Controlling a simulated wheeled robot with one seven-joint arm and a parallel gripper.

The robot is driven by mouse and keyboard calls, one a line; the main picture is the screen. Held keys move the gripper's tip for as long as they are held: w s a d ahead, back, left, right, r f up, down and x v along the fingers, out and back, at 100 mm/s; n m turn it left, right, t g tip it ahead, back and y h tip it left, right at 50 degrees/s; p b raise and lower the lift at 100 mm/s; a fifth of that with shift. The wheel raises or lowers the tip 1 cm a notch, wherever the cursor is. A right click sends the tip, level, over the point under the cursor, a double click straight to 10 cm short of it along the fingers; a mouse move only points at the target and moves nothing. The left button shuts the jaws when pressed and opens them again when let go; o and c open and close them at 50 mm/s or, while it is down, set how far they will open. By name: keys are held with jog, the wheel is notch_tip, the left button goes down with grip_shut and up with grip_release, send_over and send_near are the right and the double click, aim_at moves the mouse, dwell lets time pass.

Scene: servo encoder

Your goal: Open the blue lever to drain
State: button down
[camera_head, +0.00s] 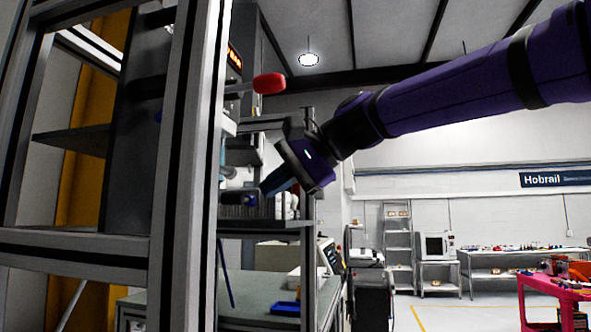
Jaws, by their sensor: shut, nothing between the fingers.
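My gripper (268,188) is at the end of my purple arm, which reaches in from the upper right. Its dark bluish fingers are shut and empty, pointing down and left beside the equipment behind the metal frame. I cannot clearly make out a blue lever. A small bluish part (230,173) shows left of the fingers, but it is too small to name. My gripper may hide part of what lies behind it. A lever with a red handle (269,83) sticks out to the right, above my gripper.
A grey metal frame (185,160) stands close on the left. Below my gripper is a shelf (265,225), then a green-topped bench (258,297) with a blue tray (285,308). A pink cart (548,290) stands far right. Open floor lies right of centre.

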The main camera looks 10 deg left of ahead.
jog(key=shift+a+f, duration=0.4)
jog(key=shift+a, duration=0.2)
jog(key=shift+w+f+m+g, duration=0.15)
jog(key=shift+f+m+g, duration=0.15)
jog(key=shift+m+g, duration=0.15)
notch_tip(320, 180, down, 2)
jog(key=m+g, duration=0.2)
jog(key=g, duration=0.1)
jog(key=shift+w+d+f+y, duration=0.1)
jog(key=shift+y, duration=0.2)
jog(key=shift+s+f+m+g+y, duration=0.25)
jog(key=shift+f+m+g+y, duration=0.15)
jog(key=shift+f+m+g, duration=0.4)
jog(key=shift+s+f+m, duration=0.15)
jog(key=shift+s+m, duration=0.1)
jog(key=shift+s+f, duration=0.1)
jog(key=shift+f, duration=0.1)
jog(key=shift+r, duration=0.15)
jog(key=shift+r, duration=0.65)
